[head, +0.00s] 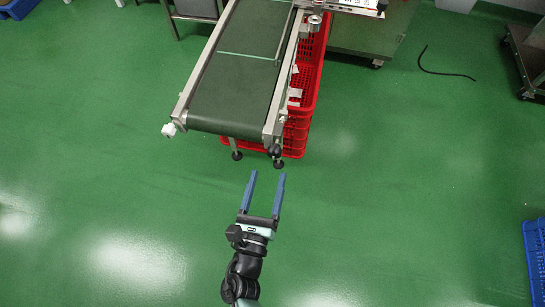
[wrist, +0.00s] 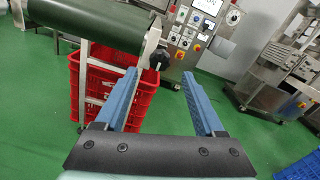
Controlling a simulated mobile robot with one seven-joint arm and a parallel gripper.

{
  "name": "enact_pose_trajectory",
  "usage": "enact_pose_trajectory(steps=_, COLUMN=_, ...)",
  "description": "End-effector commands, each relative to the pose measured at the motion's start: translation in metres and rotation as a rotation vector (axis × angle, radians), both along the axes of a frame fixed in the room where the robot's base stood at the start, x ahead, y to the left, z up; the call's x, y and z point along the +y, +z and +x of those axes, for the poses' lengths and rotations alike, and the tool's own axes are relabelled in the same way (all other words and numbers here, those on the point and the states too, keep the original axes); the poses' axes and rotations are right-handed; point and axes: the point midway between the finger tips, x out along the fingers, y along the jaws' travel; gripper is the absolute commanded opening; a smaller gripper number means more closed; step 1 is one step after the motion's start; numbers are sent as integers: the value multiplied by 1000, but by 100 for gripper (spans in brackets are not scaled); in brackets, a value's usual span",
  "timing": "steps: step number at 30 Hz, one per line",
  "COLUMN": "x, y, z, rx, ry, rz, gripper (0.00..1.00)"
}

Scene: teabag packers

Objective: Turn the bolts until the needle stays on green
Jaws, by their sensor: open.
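A conveyor with a dark green belt (head: 232,98) and metal side rails stands ahead of my gripper (head: 267,174). At its near end there is a white knob-like fitting (head: 169,130) at the left corner and a dark round knob (head: 274,151) at the right corner. I cannot tell whether these are the bolts. My gripper is open and empty, its two blue fingers pointing at the right corner, apart from it. In the wrist view the dark knob (wrist: 160,58) shows beyond and between the fingertips. I cannot make out a needle or a green zone.
A red crate (head: 305,95) stands under and beside the conveyor's right rail. A control panel (wrist: 192,38) with several buttons stands behind. A blue crate (head: 535,262) is at the right edge. A black cable (head: 440,72) lies on the floor. The green floor around my gripper is clear.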

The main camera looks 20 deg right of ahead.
Motion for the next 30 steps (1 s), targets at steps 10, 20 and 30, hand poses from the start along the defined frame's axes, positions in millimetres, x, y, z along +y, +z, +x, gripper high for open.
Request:
enact_pose_trajectory(steps=10, x=-31, y=0, z=45, rx=-1, ry=-1, rz=1, gripper=71)
enact_pose_trajectory(steps=20, x=-35, y=1, z=51, rx=-1, ry=0, rz=2, gripper=71)
enact_pose_trajectory(steps=30, x=-35, y=1, z=51, rx=-1, ry=0, rz=2, gripper=22)
